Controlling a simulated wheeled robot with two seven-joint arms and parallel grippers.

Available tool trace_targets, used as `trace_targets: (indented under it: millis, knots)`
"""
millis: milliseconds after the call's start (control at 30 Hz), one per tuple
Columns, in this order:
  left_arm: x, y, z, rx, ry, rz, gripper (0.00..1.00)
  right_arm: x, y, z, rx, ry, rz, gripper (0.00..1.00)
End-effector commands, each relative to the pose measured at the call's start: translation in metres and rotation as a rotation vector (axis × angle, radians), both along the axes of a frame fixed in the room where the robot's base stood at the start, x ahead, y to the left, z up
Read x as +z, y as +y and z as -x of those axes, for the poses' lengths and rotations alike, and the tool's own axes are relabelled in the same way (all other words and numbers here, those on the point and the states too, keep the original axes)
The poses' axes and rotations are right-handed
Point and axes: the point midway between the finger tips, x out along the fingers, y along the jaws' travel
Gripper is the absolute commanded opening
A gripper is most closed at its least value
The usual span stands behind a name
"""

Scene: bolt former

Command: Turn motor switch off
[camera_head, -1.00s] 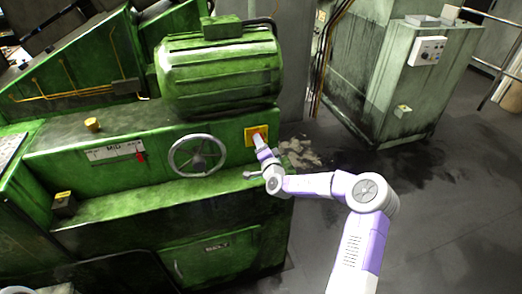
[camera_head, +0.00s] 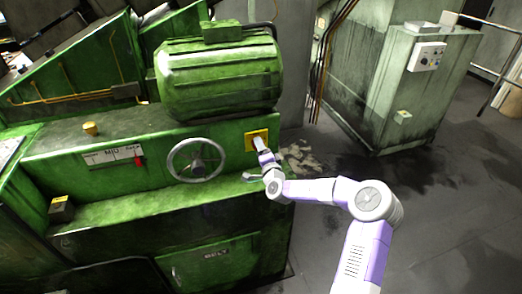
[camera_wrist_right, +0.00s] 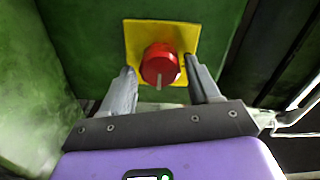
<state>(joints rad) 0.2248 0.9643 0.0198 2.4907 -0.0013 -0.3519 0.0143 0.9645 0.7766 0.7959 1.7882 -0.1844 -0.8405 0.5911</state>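The motor switch is a round red knob (camera_wrist_right: 160,65) on a square yellow plate (camera_wrist_right: 188,38) in the right wrist view. A pale mark on the knob points down. The yellow plate (camera_head: 250,134) also shows on the green machine's front in the head view, where my gripper hides the knob. My right gripper (camera_wrist_right: 158,76) is open, its two fingers on either side of the knob. A gap shows between the left finger and the knob; the right finger is very close, and I cannot tell if it touches. My left gripper is not in view.
A grey handwheel (camera_head: 174,163) is left of the switch, and a green motor (camera_head: 220,78) sits above. A ledge (camera_head: 150,208) sticks out below. A grey-green cabinet (camera_head: 400,95) stands at the right. The floor (camera_head: 440,210) right of my arm is clear.

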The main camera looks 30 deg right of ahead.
Motion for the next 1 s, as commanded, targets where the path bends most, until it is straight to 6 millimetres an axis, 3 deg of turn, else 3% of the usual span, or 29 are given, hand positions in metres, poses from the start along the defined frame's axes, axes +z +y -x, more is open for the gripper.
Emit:
trace_targets:
  millis: [100, 467, 800, 1000]
  knots:
    - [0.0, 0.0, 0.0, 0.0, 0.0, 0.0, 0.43, 0.0, 0.0, 0.0, 0.0, 0.0, 0.001, 0.75]
    - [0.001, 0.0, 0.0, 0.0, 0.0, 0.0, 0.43, 0.001, 0.001, 0.006, -0.001, 0.0, 0.004, 0.75]
    - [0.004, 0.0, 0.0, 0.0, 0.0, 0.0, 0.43, 0.0, 0.012, 0.053, 0.0, 0.003, 0.004, 0.75]
    - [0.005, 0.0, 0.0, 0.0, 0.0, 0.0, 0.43, 0.001, 0.017, 0.07, -0.001, 0.0, 0.003, 0.75]
